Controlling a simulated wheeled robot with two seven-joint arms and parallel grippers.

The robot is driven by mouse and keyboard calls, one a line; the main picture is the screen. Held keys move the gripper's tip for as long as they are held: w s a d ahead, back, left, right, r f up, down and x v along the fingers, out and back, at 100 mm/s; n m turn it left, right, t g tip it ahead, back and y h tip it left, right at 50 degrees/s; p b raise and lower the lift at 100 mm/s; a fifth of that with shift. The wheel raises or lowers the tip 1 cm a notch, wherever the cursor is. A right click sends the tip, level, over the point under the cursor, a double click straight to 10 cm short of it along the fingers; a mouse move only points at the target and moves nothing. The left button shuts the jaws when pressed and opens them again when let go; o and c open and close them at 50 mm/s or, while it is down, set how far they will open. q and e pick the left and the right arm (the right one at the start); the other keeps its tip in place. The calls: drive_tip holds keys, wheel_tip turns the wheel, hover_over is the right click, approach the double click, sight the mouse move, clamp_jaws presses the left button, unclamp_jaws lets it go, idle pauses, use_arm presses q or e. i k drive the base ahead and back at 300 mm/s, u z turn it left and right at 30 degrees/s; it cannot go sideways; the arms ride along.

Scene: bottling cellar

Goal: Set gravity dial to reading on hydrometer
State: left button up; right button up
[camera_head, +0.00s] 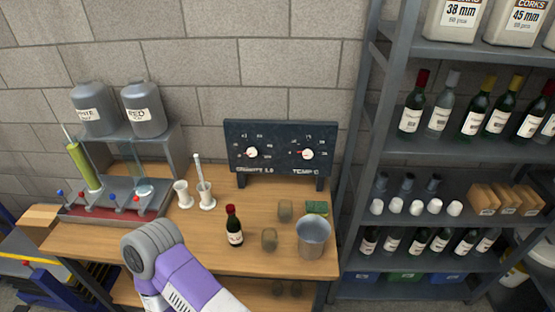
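The dark panel (279,137) stands upright at the back of the wooden bench. Its left dial (251,152), over a label that seems to read GRAVITY 1.0, has a pale knob; its pointer setting is too small to read. A tall green-filled cylinder (82,166) stands at the bench's left with a thin, tilted stem (67,133), apparently the hydrometer, sticking out of its top. The reading on it is not legible. A purple and grey part of my arm (175,265) shows low in front of the bench. Neither gripper is in view.
The right dial (307,154) is labelled TEMP C. A bottle rack (385,120) rises at right. Bench wood before the panel is partly clear.

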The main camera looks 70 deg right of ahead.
sight(251, 151)
drive_tip(key=z, duration=1.45)
